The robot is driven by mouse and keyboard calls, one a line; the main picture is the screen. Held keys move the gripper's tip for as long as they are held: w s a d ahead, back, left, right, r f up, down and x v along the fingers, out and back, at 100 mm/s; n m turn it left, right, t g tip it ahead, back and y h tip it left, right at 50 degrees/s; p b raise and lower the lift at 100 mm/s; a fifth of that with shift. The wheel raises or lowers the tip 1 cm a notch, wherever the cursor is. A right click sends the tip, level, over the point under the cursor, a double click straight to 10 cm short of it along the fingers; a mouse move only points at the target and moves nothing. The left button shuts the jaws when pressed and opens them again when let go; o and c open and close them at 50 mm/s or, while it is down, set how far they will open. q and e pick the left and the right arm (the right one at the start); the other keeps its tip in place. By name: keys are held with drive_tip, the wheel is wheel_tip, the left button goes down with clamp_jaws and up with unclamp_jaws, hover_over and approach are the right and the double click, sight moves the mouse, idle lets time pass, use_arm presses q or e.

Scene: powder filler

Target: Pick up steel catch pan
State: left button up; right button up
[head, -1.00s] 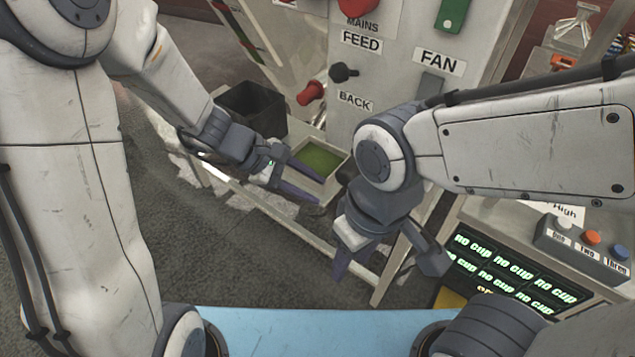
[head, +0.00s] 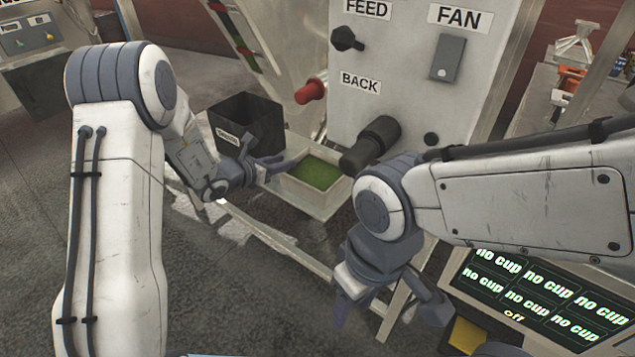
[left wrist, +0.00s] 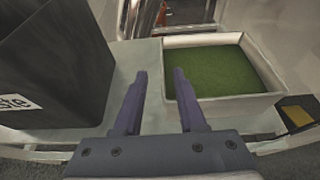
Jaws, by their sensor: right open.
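The steel catch pan (head: 308,202) is a pale, square-rimmed pan holding green powder. It stands on a low shelf under the machine front, right of the black waste bin. My left gripper (head: 275,166) is open at the pan's left side. In the left wrist view, its fingers (left wrist: 160,76) lie either side of the pan's left wall (left wrist: 167,85), the right finger overlapping the pan. I cannot tell how high the fingers are against the rim. My right gripper (head: 390,308) is open and empty, in front and to the right of the pan.
The black waste bin (head: 246,128) stands close left of my left gripper, and also shows in the left wrist view (left wrist: 55,75). A dark cylinder (head: 372,143) juts from the machine panel (head: 400,75) above the pan's right side. A cup display (head: 535,295) is at right.

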sight(316, 176)
use_arm(q)
drive_tip(key=b+x, duration=0.2)
drive_tip(key=x, duration=0.2)
drive_tip(key=shift+s+d, duration=0.1)
drive_tip(key=shift+d, duration=0.05)
drive_tip(key=shift+w+d+f, duration=0.1)
drive_tip(key=shift+w+d, duration=0.2)
drive_tip(key=shift+w, duration=0.1)
clamp_jaws()
idle(0.9)
